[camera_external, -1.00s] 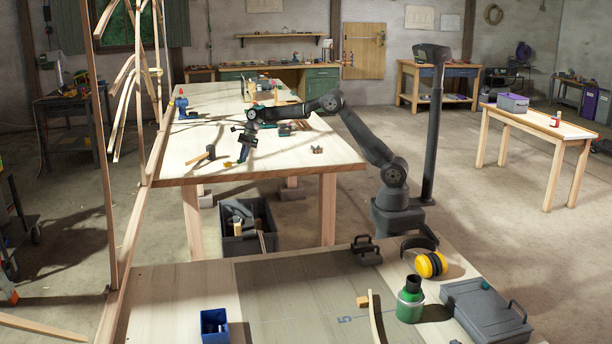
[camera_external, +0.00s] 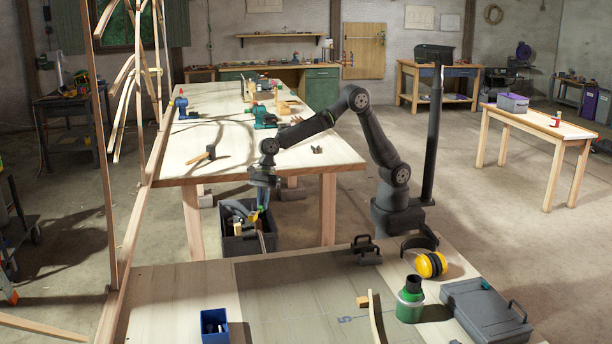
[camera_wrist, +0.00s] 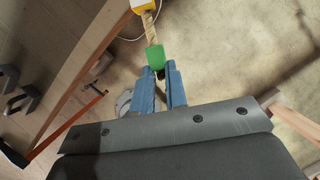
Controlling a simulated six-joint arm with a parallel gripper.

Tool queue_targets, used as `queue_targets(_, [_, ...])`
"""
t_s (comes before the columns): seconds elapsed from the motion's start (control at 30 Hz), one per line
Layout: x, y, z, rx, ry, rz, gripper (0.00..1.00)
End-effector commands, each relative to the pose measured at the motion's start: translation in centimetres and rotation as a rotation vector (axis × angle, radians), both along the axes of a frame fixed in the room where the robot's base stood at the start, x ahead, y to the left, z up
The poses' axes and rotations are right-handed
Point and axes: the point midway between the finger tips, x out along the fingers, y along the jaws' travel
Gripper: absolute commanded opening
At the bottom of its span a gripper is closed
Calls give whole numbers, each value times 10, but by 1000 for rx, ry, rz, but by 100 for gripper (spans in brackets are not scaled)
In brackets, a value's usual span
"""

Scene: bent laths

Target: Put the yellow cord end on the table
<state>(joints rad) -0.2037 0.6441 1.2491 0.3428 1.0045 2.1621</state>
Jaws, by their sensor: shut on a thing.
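My gripper (camera_wrist: 160,84) has blue fingers, and their tips are closed on a green piece (camera_wrist: 155,56). From it a narrow beige strip leads up to a yellow end (camera_wrist: 145,4), cut off by the top edge of the wrist view. A thin white cord shows beside the yellow end. In the external view my gripper (camera_external: 263,198) points down over the floor, in front of the long table (camera_external: 270,165) and above the dark crate. A small yellow spot (camera_external: 254,214) shows beside its tips. How the cord joins the yellow end cannot be made out.
The dark crate (camera_external: 228,246) holds tools below my gripper. A hammer (camera_external: 204,155) lies on the long table's near left part, with bare wood around it. The near workbench (camera_external: 290,280) bears a blue box (camera_external: 214,325), a green jar (camera_external: 410,300) and yellow ear defenders (camera_external: 431,264).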

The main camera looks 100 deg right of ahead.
Motion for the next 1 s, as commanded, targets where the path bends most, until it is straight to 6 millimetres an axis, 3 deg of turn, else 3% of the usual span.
queue_targets(0.03, [-13, 24, 0, 1, -1, 32, 0])
queue_targets(0.2, [-45, 76, -1, 0, -2, 103, 0])
queue_targets(0.4, [-65, 102, -2, 1, -1, 140, 0])
queue_targets(0.67, [-68, 114, -8, 0, -1, 146, 0])
queue_targets(1.0, [-74, 188, -53, -1, -1, 149, 0])
